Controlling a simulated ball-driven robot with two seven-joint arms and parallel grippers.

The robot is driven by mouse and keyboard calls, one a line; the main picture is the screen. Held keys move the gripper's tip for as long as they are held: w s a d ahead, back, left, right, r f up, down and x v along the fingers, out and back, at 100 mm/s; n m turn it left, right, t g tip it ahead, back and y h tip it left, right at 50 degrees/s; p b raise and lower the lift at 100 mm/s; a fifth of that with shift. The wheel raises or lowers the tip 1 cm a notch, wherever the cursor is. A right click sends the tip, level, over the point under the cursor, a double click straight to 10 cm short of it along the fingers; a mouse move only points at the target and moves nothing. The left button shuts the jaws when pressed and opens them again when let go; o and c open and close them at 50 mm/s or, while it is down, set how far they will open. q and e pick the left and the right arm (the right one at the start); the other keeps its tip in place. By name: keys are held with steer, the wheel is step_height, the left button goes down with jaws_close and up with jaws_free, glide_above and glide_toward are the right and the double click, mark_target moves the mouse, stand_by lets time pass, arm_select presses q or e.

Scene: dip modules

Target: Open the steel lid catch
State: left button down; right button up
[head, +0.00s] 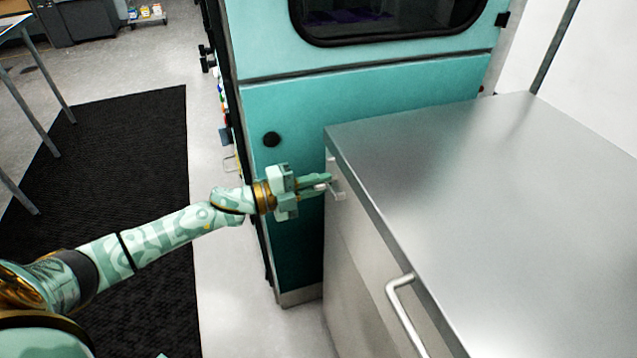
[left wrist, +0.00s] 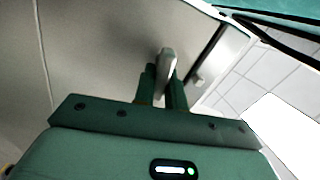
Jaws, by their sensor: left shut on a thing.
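The steel lid catch (head: 338,188) is on the left side of the steel chest, just below the lid's edge near the far corner. My left gripper (head: 325,182) reaches it from the left. In the left wrist view the fingers of my left gripper (left wrist: 166,92) are shut on the catch's upright lever (left wrist: 168,58). The fingers hide the lower part of the lever. The steel lid (head: 480,200) lies flat on top of the chest. My right gripper is in neither view.
A bar handle (head: 405,310) sticks out from the chest's side, nearer to me. A teal cabinet (head: 360,105) stands close behind the chest. A black mat (head: 120,210) lies on the floor at left. A metal-legged table (head: 20,120) stands at the far left.

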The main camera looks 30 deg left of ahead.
arm_select(q)
steer(key=shift+f+m, duration=0.2)
steer(key=shift+m, duration=0.4)
steer(key=c, duration=1.4)
jaws_free()
steer(key=shift+c, duration=0.2)
steer(key=shift+r, duration=0.1)
steer(key=p+v, duration=0.2)
steer(key=v, duration=1.4)
steer(key=shift+s, duration=0.2)
steer(key=shift+a, duration=0.1)
